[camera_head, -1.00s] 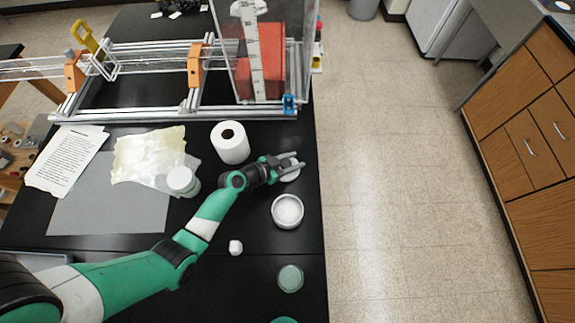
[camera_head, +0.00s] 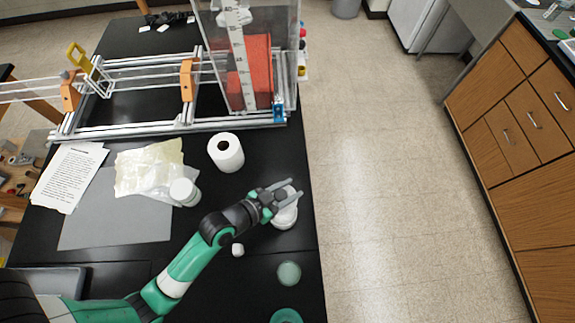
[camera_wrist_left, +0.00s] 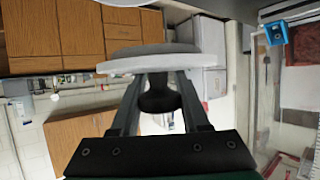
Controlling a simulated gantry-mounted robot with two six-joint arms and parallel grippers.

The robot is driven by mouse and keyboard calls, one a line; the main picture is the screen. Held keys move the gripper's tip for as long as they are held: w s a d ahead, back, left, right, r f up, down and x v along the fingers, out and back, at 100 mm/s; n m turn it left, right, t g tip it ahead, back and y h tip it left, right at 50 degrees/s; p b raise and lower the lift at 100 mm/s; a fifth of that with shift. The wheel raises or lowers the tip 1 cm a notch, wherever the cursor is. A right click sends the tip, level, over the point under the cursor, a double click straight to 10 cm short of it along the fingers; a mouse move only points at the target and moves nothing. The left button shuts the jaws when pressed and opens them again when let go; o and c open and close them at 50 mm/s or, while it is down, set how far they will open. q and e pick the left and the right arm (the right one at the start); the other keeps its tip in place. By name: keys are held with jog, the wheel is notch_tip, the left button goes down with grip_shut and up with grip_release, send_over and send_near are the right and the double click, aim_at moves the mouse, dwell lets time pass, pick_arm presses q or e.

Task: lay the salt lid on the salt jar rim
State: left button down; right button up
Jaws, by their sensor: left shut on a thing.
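My left gripper (camera_head: 280,193) is shut on the salt lid and is over the salt jar. In the left wrist view, the lid (camera_wrist_left: 150,58) is a pale disc with a dark knob (camera_wrist_left: 159,98) between the two fingers (camera_wrist_left: 160,88). The white round salt jar (camera_head: 285,222) stands near the table's right edge, with its upper part hidden by the gripper and the lid. I cannot tell whether the lid touches the rim. My right gripper is not in view.
A white paper roll (camera_head: 226,153) stands behind the gripper. A white-capped jar (camera_head: 184,191) is to the left, a small white object (camera_head: 238,250) is nearer, and a pale green round item (camera_head: 289,273) lies in front. The extrusion frame (camera_head: 160,129) spans the back.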

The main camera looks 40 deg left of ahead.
pick_arm(q)
jog(key=shift+s+d+r, duration=0.15)
jog(key=shift+s+d, duration=0.15)
jog(key=shift+s+d+f+b, duration=0.1)
jog(key=shift+d+f+b, duration=0.1)
jog(key=shift+f+b, duration=0.65)
jog(key=shift+s+d+f+b, duration=0.15)
jog(key=shift+f+b, duration=0.45)
jog(key=shift+f, duration=0.45)
jog(key=shift+s+d+f+b, duration=0.1)
jog(key=shift+d+f+b, duration=0.1)
jog(key=shift+f+b, duration=0.65)
jog(key=shift+f, duration=0.65)
jog(key=shift+c, duration=1.6)
grip_release()
